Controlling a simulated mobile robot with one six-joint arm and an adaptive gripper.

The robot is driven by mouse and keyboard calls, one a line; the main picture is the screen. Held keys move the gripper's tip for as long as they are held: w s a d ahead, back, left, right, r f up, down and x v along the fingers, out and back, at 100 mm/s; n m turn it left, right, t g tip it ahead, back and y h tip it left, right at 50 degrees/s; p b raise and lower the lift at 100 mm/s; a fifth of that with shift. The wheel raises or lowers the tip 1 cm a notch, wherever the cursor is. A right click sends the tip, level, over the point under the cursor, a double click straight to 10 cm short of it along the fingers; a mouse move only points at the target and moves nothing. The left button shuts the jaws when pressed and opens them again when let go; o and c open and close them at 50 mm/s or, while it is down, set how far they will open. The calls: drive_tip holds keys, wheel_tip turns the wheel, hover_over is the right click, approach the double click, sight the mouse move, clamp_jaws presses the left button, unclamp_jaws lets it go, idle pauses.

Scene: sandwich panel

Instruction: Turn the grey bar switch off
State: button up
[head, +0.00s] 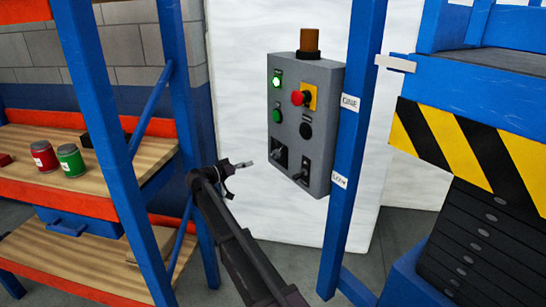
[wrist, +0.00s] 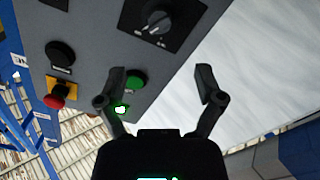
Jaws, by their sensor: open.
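The other plate (wrist: 56,3) is cut off at the top edge. My gripper (head: 244,165) is just left of the panel's lower left side, apart from it. In the wrist view its fingers (wrist: 155,84) are spread wide with nothing between them.
The panel also carries a red mushroom button (head: 298,98) on a yellow plate, a lit green lamp (head: 278,81), a green button (head: 277,115) and a black button (head: 305,130). An amber beacon (head: 309,40) tops it. A shelf with red and green cans (head: 71,160) stands left.

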sight(271, 156)
drive_tip(key=x, duration=1.2)
drive_tip(key=shift+a, duration=0.1)
drive_tip(key=c, duration=1.1)
